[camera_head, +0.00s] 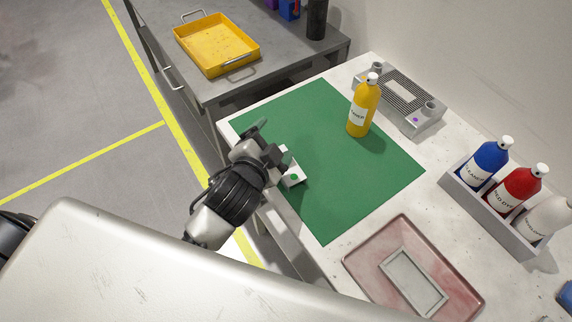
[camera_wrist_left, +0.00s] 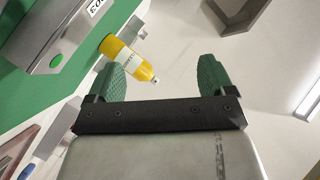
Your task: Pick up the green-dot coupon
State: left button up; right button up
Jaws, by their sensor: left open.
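The green-dot coupon (camera_head: 290,167) is a small pale metal piece with a green dot, on the green mat (camera_head: 337,200) near its left edge. My left gripper (camera_head: 264,140) is beside it and partly hides it. In the left wrist view the coupon (camera_wrist_left: 75,35) is at the upper left, with a green dot and a partly cut-off printed label. It lies outside my jaws there. The left gripper's green fingers (camera_wrist_left: 162,76) are wide apart with nothing between them. My right gripper is not in view.
A yellow bottle (camera_head: 361,108) stands on the mat's far side, near a grey vented fixture (camera_head: 425,112). A rack (camera_head: 482,207) holds blue, red and white bottles. A reddish tray (camera_head: 362,252) is in front. A yellow tray (camera_head: 205,57) sits on the grey side table.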

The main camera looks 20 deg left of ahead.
pick_arm(q)
jog(key=w+d+r+m+t+h, duration=0.3)
jog(key=d+r+m+t+h, duration=0.3)
jog(key=r+m, duration=0.35)
jog(key=s+d+r+m+g+h, duration=0.3)
jog(key=d+m+g+h, duration=0.35)
jog(key=m, duration=0.55)
jog(key=s+d+r+m+g+h, duration=0.3)
jog(key=d+m+g+h, duration=0.2)
jog(key=m+g+h, duration=0.5)
jog(key=m+g+y, duration=0.5)
jog(key=m+y, duration=1.7)
jog(key=y, duration=0.1)
send_over(285, 149)
jog(key=s+d, duration=0.1)
jog(key=s, duration=0.3)
jog(key=shift+n+t, duration=0.25)
notch_tip(285, 149, down, 19)
jog(key=shift+d+f+p, duration=0.1)
jog(key=shift+d+p, duration=0.05)
jog(key=shift+p, duration=0.25)
jog(key=shift+f+p, duration=1.05)
jog(key=shift+f, duration=1.8)
jog(key=shift+w, duration=0.1)
jog(key=c, duration=1.1)
